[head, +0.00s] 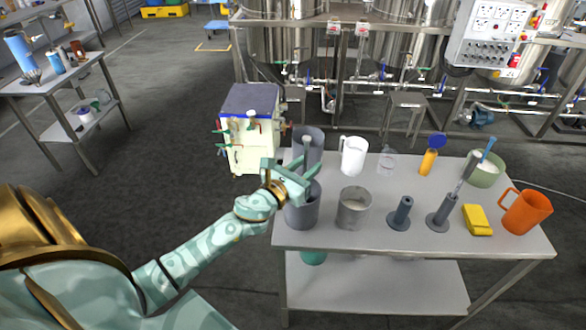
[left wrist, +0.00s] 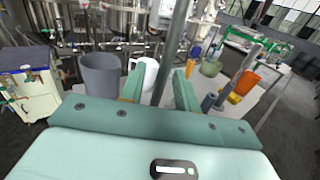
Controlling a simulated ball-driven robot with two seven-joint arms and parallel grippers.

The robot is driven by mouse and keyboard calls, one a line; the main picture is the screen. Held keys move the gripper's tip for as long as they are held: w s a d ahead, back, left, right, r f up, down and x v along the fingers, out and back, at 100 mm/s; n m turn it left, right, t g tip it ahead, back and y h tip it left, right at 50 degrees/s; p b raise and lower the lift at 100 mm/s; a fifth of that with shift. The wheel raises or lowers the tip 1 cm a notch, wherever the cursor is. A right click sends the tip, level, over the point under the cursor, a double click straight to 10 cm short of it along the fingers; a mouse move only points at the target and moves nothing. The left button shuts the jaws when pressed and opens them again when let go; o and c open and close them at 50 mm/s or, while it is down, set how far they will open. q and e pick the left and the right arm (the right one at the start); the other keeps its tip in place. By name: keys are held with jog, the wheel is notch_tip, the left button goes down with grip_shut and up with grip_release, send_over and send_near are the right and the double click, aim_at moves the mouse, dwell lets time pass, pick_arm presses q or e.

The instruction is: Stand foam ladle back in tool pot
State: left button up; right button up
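Two grey pots stand at the left end of the steel table: a rear one (head: 308,143), also in the left wrist view (left wrist: 101,76), and a front one (head: 301,212). A thin grey upright handle (head: 307,150), apparently the foam ladle's, rises by the front pot. In the left wrist view the handle (left wrist: 176,45) runs up past my fingers. My left gripper (head: 287,178) is over the front pot, its fingers apart around the handle, with a gap showing. The ladle's bowl is hidden, so I cannot tell what it rests in. My right gripper is out of view.
A white jug (head: 353,156), steel beaker (head: 353,208), grey stands (head: 400,213), yellow block (head: 477,220), orange jug (head: 527,211) and green bowl (head: 485,172) share the table. A white cabinet (head: 248,150) stands behind its left end.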

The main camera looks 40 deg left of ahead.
pick_arm(q)
jog(key=s+b, duration=0.1)
jog(key=s, duration=1)
jog(key=shift+a, duration=0.35)
jog(key=s+f+n+g+y, duration=0.1)
jog(key=s+f+n+g, duration=0.4)
jog(key=f, duration=0.6)
jog(key=s+f+n+g, duration=0.1)
jog(key=s+f+n, duration=0.2)
jog(key=f+n, duration=0.6)
jog(key=s+f+n+g+y, duration=0.1)
jog(key=s+f+n+g, duration=0.3)
jog(key=f, duration=1)
jog(key=s+d+f+n+g, duration=0.2)
jog(key=s+f+n, duration=0.2)
jog(key=s, duration=0.4)
jog(key=s+d+f+n+g, duration=0.2)
jog(key=s+f+n, duration=0.3)
jog(key=s, duration=0.4)
jog(key=s+d+f+n+g, duration=0.2)
jog(key=s+f+n, duration=0.3)
jog(key=s, duration=0.3)
jog(key=shift+s+d+f+n+g+h, duration=0.15)
jog(key=shift+s+d+n+g+h, duration=0.25)
jog(key=shift+d+n, duration=0.15)
jog(key=shift+f+b, duration=0.1)
jog(key=shift+b, duration=0.25)
